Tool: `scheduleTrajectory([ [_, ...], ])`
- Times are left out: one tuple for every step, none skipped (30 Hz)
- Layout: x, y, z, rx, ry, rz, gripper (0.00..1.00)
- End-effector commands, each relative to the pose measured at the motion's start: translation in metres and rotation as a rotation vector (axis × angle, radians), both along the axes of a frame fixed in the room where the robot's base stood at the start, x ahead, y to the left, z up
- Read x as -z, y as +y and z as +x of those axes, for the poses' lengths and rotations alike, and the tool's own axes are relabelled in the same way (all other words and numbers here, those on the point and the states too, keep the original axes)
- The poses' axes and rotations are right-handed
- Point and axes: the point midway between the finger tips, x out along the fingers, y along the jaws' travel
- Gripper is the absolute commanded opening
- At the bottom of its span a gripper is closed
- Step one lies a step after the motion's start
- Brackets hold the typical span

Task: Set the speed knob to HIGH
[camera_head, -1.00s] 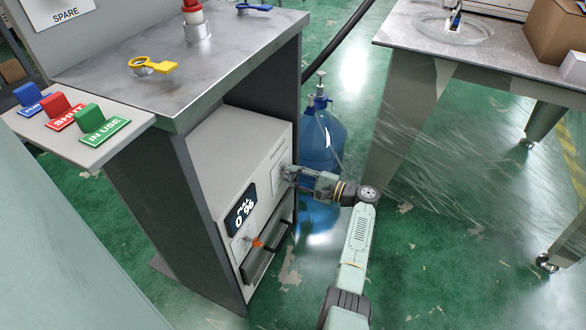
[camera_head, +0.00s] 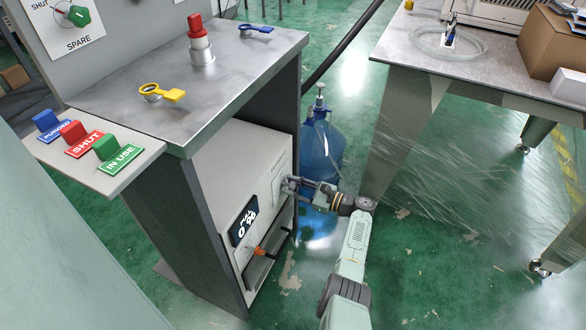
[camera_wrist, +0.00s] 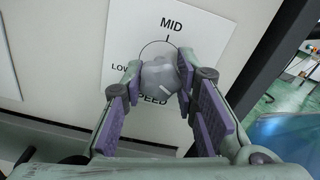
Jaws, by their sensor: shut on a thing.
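The grey speed knob (camera_wrist: 160,78) sits on a white dial plate (camera_wrist: 170,25) in the wrist view. LOW is printed at its left, MID above it, and SPEED is partly covered below. The HIGH mark is not visible; my right finger covers that side. My gripper (camera_wrist: 158,73) is shut on the knob, with one finger on each side. A short pale line shows on the knob's lower face, but I cannot tell the setting from it. In the head view my gripper (camera_head: 287,186) reaches the front of the grey machine (camera_head: 222,162), and the knob is hidden.
A blue water bottle (camera_head: 322,155) stands close behind my arm. A metal table (camera_head: 475,60) is at the right, with open green floor (camera_head: 410,270) before it.

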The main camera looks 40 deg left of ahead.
Motion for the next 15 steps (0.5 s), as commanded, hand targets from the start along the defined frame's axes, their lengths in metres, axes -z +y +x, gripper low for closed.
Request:
scheduleTrajectory([
  [-0.0004,-0.0002,0.0,0.0,0.013,-0.003,0.0],
  [-0.0003,-0.0002,-0.0001,0.0,0.018,-0.004,0.0],
  [-0.0001,-0.0002,-0.0001,0.0,0.024,-0.007,0.0],
  [0.0001,-0.0002,-0.0001,-0.001,0.027,-0.008,0.0],
  [0.0002,-0.0002,-0.0001,-0.001,0.031,-0.009,0.0],
  [0.0003,-0.0003,-0.0002,0.0,0.034,-0.009,0.0],
  [0.0004,-0.0003,-0.0001,0.0,0.036,-0.01,0.0],
  [0.0004,-0.0003,-0.0001,0.0,0.037,-0.01,0.0],
  [0.0005,-0.0003,-0.0001,0.0,0.039,-0.01,0.0],
  [0.0006,-0.0003,-0.0001,0.0,0.039,-0.01,0.0],
  [0.0006,-0.0003,-0.0001,0.0,0.039,-0.01,0.0],
  [0.0006,-0.0003,-0.0002,0.0,0.039,-0.01,0.0],
  [0.0006,-0.0003,-0.0001,0.0,0.039,-0.01,0.0],
  [0.0007,-0.0004,0.0,0.0,0.039,-0.01,0.0],
  [0.0007,-0.0004,0.0,0.0,0.039,-0.01,0.0],
])
